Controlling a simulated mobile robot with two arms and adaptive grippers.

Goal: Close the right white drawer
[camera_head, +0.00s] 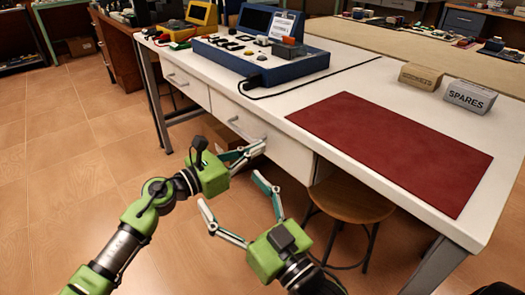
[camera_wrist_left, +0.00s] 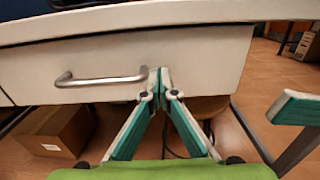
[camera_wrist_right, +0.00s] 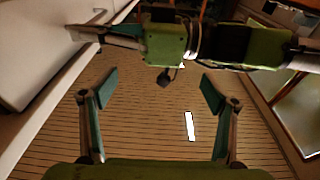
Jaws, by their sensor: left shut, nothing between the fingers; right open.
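The right white drawer (camera_head: 285,150) is in the workbench front, with a metal bar handle (camera_head: 240,126). In the left wrist view the drawer (camera_wrist_left: 210,70) fills the upper middle, its handle (camera_wrist_left: 100,79) left of my fingers. It looks close to flush; I cannot tell any remaining gap. My left gripper (camera_head: 262,147) is shut and empty, its tips at the drawer front, right of the handle; contact is unclear. My right gripper (camera_head: 230,189) is open and empty, in front of and below the drawer. It also shows in the right wrist view (camera_wrist_right: 157,83).
A white left drawer (camera_head: 185,83) is beside it. On the white workbench (camera_head: 380,88) are a red mat (camera_head: 390,150), a blue console (camera_head: 260,60) and two small labelled boxes. A round stool (camera_head: 350,200) stands below, and a cardboard box (camera_wrist_left: 55,128) lies under the bench.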

